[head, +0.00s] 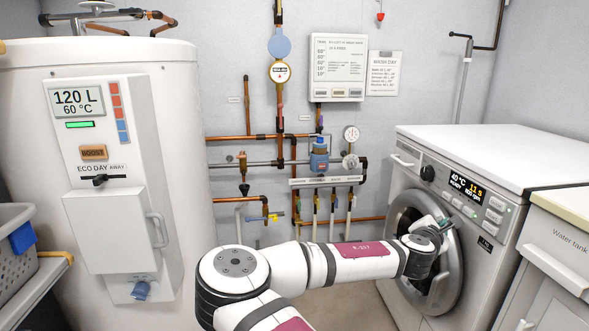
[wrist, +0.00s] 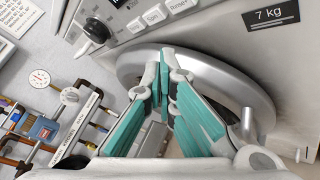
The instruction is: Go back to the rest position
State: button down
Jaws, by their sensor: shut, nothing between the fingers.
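My gripper (head: 446,224) is at the end of my outstretched white arm, in front of the washing machine (head: 467,151) at the right of the head view. In the wrist view my gripper (wrist: 164,75) shows two teal-and-grey fingers with their tips together and nothing between them. Behind the fingers is the silver ring of the washer's round door (wrist: 262,100). The fingers overlap the door ring in the picture; I cannot tell whether they touch it. My gripper and wrist hide part of the door in the head view.
A white water heater (head: 170,120) stands at the left, with a grey basket (head: 15,255) beside it. Copper pipes with valves and gauges (head: 279,72) run along the back wall. A water tank cabinet (head: 560,250) is at the far right. Some floor shows below my arm.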

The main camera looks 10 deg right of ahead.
jog(key=s+d+f+m+g, duration=0.4)
jog(key=s+f+m+g, duration=0.2)
jog(key=s+m, duration=0.35)
jog(key=s+a+f+m+g+y, duration=0.3)
jog(key=s+a+f+m+y, duration=0.25)
jog(key=s, duration=0.25)
jog(key=s+a+r+m+g+y, duration=0.1)
jog(key=s+a+r+m+y, duration=0.15)
jog(key=s+a+r, duration=0.5)
jog(key=s+a+r+m+g+y, duration=0.1)
jog(key=s+a+r+y, duration=0.3)
jog(key=a, duration=0.7)
jog(key=s+a+r, duration=0.3)
jog(key=s+r, duration=0.2)
jog(key=s, duration=0.4)
jog(key=s+a+r, duration=0.3)
jog(key=s+r, duration=0.1)
jog(key=s, duration=0.5)
notch_tip(320, 180, up, 34)
jog(key=t+p, duration=0.4)
jog(key=p, duration=2.7)
jog(key=shift+s+d+f+p, duration=0.15)
jog(key=shift+d+p, duration=0.15)
jog(key=shift+p, duration=0.1)
